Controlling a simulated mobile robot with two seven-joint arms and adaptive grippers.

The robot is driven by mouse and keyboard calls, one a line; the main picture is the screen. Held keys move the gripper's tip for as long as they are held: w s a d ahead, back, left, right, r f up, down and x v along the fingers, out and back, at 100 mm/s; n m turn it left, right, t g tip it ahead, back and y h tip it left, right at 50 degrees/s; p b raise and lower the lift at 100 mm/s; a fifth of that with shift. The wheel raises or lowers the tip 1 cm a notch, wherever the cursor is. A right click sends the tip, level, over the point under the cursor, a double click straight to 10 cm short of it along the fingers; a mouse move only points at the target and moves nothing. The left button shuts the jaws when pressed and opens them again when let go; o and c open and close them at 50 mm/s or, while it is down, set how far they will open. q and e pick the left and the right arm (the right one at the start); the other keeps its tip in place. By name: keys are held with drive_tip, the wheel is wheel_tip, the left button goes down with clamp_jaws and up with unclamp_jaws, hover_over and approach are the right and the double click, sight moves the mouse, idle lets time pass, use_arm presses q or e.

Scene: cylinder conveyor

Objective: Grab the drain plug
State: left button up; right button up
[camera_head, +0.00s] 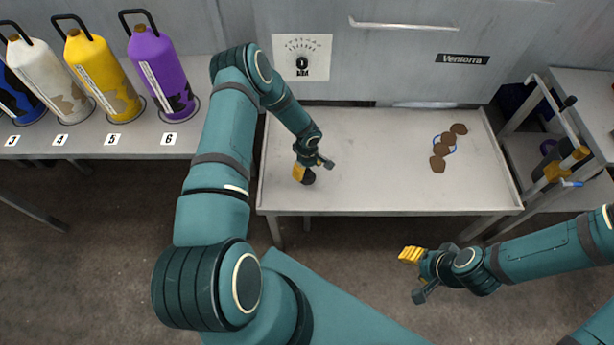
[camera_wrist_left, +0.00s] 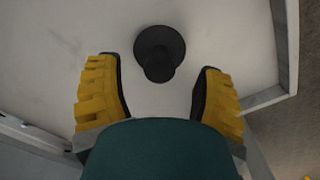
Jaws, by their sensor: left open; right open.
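The drain plug (camera_wrist_left: 160,52) is a dark round piece with a knob, lying on the pale table. In the left wrist view it sits just ahead of and between the two yellow fingers of my left gripper (camera_wrist_left: 157,95), which is open and empty. In the head view the plug (camera_head: 309,177) shows only as a dark spot beside the left gripper (camera_head: 303,172), near the table's front left part. My right gripper (camera_head: 412,272) is open and empty, in front of the table at the lower right.
The table (camera_head: 370,170) has raised edges and is mostly bare. Brown round pieces (camera_head: 438,163) lie around a blue ring at its right. Bottles, one of them purple (camera_head: 160,75), stand on numbered places at the left. A trolley (camera_head: 550,140) stands at the right.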

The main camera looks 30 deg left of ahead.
use_arm(q)
wheel_tip(320, 180, down, 3)
drive_tip(key=shift+r, duration=0.1)
clamp_jaws()
drive_tip(key=shift+r, duration=0.1)
